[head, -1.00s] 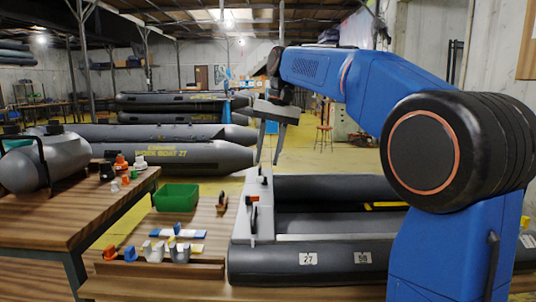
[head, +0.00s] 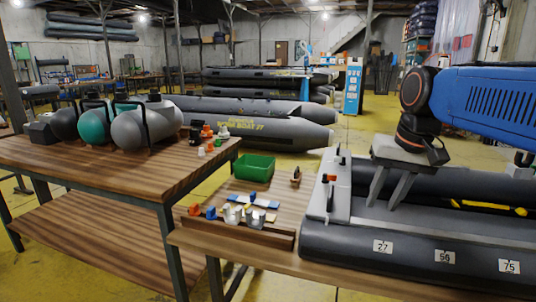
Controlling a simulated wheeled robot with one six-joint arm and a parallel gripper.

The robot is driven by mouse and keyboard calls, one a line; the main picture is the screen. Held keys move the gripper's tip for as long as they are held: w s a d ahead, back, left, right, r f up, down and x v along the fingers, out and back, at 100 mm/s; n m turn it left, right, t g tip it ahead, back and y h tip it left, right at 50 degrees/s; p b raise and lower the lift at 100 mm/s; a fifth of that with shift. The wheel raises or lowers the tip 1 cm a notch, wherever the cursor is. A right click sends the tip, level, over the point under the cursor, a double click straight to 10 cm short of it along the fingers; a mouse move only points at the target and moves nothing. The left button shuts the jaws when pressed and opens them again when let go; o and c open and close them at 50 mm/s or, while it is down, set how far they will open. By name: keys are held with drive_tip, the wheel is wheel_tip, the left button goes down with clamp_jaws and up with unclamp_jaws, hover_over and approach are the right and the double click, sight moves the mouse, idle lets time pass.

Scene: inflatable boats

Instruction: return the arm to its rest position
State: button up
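My gripper (head: 388,187) hangs at the end of my blue arm (head: 495,97) at the right of the head view. Its two grey fingers point down with a gap between them, and I see nothing held there. It appears above the near grey inflatable boat (head: 420,238), which carries white number labels. I cannot tell the exact height of the fingertips over the boat.
A green bin (head: 255,167) stands on the wooden bench (head: 270,190) with small orange, blue and white parts in front. A left table (head: 150,178) holds grey and teal tanks. More grey boats (head: 240,115) lie behind. Yellow floor shows between.

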drive_tip(key=s+d+f+n+t+h, duration=0.1)
drive_tip(key=s+d+f+n+t, duration=0.1)
drive_tip(key=s+f, duration=1.3)
wheel_tip(320, 180, down, 3)
drive_tip(key=shift+s+d+r, duration=0.15)
drive_tip(key=shift+s+d, duration=0.05)
drive_tip(key=shift+s, duration=0.2)
